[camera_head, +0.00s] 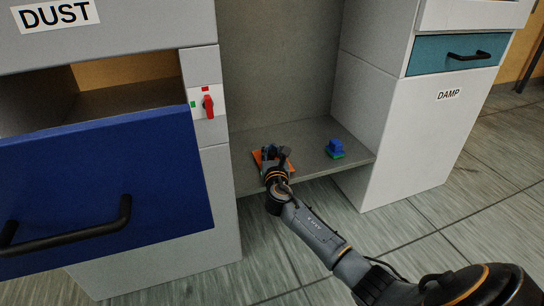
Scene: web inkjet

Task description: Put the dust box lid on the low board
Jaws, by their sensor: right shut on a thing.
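The low board (310,138) is a grey shelf close to the floor between two cabinets. My right gripper (271,158) is over the left part of this board, near its front edge. It is shut on a flat orange piece (258,158), which I take to be the dust box lid. The fingers hide much of the orange piece, and only its edges show on both sides. I cannot tell whether it touches the board or is just above it. My left gripper is out of view.
A small blue thing with a green base (335,149) stands on the board, right of my gripper. At left, the DUST cabinet's blue front (100,180) with a black handle stands open. A red switch (208,106) is beside it. The DAMP cabinet (420,130) is at right.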

